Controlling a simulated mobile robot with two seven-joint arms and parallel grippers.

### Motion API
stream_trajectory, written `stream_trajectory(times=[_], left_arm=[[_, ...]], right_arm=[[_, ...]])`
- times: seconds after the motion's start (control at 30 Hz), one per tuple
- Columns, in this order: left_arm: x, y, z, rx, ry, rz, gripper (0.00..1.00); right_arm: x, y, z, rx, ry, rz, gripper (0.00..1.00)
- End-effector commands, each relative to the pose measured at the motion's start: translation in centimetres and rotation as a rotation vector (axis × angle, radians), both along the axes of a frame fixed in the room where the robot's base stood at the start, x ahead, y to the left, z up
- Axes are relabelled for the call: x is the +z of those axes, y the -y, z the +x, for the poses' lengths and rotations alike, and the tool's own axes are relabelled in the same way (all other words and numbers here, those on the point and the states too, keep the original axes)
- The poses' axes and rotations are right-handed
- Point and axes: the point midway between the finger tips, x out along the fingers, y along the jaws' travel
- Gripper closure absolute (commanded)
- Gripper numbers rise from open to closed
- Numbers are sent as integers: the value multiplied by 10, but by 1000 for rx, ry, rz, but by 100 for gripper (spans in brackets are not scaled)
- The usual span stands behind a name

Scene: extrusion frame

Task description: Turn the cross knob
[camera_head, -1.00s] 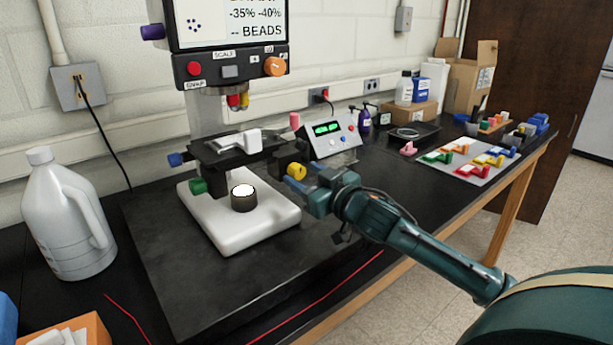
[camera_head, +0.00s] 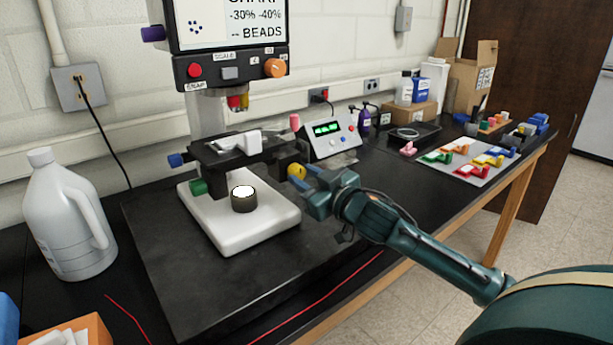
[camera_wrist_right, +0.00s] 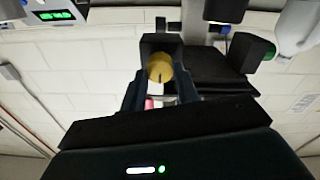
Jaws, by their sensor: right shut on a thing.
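The microscope (camera_head: 228,68) stands on a white base (camera_head: 255,228). A yellow round knob (camera_head: 296,171) sticks out from the right side of its stage (camera_head: 215,158); I cannot tell from its shape whether it is the cross knob. My right gripper (camera_head: 301,176) reaches it from the right, its fingers around it. In the right wrist view the yellow knob (camera_wrist_right: 160,68) sits between the two fingers (camera_wrist_right: 160,82), with a dark mark on its face. The right gripper is shut on it. My left gripper is not in view.
A green knob (camera_head: 198,187) and a blue knob (camera_head: 176,160) are on the stage's left side. A white jug (camera_head: 66,218) stands at left. A control box (camera_head: 331,136) stands behind the gripper.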

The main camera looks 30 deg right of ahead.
Motion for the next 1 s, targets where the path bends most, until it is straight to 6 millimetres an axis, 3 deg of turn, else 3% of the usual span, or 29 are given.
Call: stream_trajectory(times=[0.6,1.0], left_arm=[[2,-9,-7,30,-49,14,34],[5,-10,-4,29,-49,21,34]], right_arm=[[1,-1,0,1,36,-479,92],[0,-1,0,1,52,-659,92]])
